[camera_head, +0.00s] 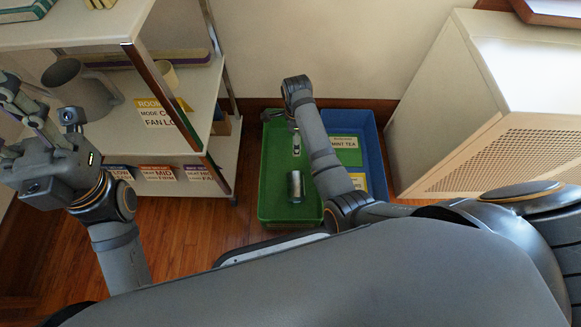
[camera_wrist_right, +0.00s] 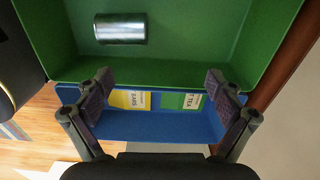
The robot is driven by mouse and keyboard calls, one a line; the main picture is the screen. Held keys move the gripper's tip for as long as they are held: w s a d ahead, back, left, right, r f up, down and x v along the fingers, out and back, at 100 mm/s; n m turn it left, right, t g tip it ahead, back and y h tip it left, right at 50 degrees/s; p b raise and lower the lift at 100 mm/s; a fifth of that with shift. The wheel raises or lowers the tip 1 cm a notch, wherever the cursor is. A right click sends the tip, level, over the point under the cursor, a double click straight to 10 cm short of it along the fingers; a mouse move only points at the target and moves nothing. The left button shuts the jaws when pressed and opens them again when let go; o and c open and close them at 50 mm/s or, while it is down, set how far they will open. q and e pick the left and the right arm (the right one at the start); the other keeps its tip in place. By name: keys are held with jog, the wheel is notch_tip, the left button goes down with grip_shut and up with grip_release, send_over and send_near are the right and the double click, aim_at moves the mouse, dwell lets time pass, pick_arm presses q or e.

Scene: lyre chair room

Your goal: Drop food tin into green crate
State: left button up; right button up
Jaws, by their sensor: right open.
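The food tin (camera_head: 296,187) is a metallic cylinder lying on its side on the floor of the green crate (camera_head: 265,190), towards the end nearer my body. In the right wrist view the tin (camera_wrist_right: 120,28) shows at the upper left inside the green crate (camera_wrist_right: 215,72). My right gripper (camera_wrist_right: 163,88) is open and empty above the crates, its fingers apart and clear of the tin. In the head view its wrist largely hides it. My left gripper (camera_head: 22,108) is at the far left, beside the shelf and away from the crates; its finger opening is unclear.
A blue crate (camera_head: 372,125) stands right of the green one, holding a mint tea box (camera_head: 344,143) and a yellow box (camera_head: 358,181). A shelf unit (camera_head: 190,130) with a grey mug (camera_head: 75,88) and signs is at left. A pale cabinet (camera_head: 440,110) is at right.

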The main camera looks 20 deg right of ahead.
jog(key=shift+r, duration=0.75)
